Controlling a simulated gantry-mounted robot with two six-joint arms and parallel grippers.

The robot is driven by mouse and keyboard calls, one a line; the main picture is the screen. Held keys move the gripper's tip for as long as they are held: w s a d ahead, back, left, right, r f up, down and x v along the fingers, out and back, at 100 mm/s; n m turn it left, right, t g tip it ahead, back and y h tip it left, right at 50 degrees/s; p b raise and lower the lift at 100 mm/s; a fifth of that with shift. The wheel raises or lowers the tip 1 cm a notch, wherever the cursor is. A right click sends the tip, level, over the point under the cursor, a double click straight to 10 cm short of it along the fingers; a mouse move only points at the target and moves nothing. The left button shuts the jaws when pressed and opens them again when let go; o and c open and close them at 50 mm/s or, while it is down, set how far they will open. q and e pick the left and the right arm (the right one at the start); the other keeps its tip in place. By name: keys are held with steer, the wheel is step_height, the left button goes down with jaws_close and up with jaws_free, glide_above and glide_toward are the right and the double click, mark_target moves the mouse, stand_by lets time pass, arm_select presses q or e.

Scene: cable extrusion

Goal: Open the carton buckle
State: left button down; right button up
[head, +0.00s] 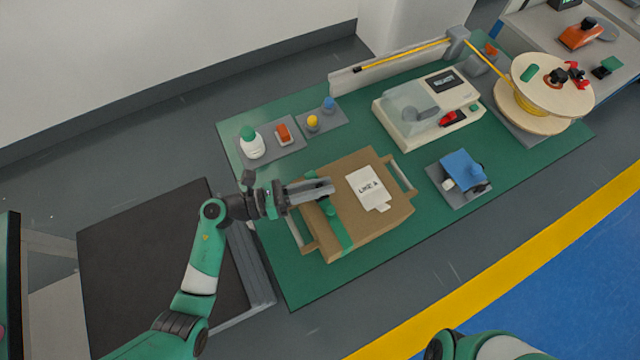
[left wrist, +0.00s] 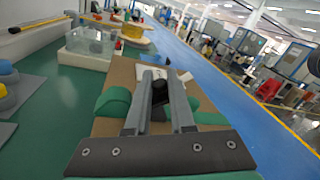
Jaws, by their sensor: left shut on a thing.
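A brown carton (head: 375,222) lies on the green mat, with a white label (head: 368,187) on its top. A green strap (head: 338,234) crosses the carton's left part. My left gripper (head: 326,188) reaches over the strap from the left, its fingers mostly hiding the buckle. In the left wrist view, the gripper (left wrist: 158,88) is shut on a dark piece (left wrist: 159,94), which I take for the carton buckle. The strap shows on both sides of the fingers, with a raised loop (left wrist: 113,102) at left. My right gripper is out of view; only part of my right arm shows at the bottom.
A machine with a clear cover (head: 415,108), a blue device (head: 460,168) and a cable reel (head: 548,82) stand to the right. The mat in front of the carton is clear.

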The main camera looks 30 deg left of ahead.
mark_target(312, 176)
arm_select(q)
steer(key=shift+w+a+r+n+p, duration=0.15)
steer(key=shift+n+p, duration=0.1)
steer(key=shift+n, duration=0.35)
steer(key=shift+w+a+f+n+p, duration=0.1)
steer(key=shift+a+n+p, duration=0.1)
steer(key=shift+n, duration=0.4)
steer(key=n, duration=0.1)
steer(key=n+t, duration=0.1)
steer(key=n, duration=0.1)
steer(key=shift+w+a+p, duration=0.2)
steer(key=shift+a+p, duration=0.1)
steer(key=n, duration=0.3)
steer(key=shift+w+a+n+t, duration=0.25)
steer(key=shift+a+n+t, duration=0.1)
steer(key=shift+n+t, duration=0.05)
steer(key=shift+w+a+f+n+t+p, duration=0.15)
steer(key=shift+n+t+p, duration=0.1)
steer(key=shift+n, duration=0.55)
steer(key=shift+w+a+f+n+t+p, duration=0.1)
steer(key=shift+a+n+t+p, duration=0.1)
steer(key=shift+n, duration=0.6)
steer(key=c, duration=0.8)
jaws_free()
steer(key=shift+o, duration=0.2)
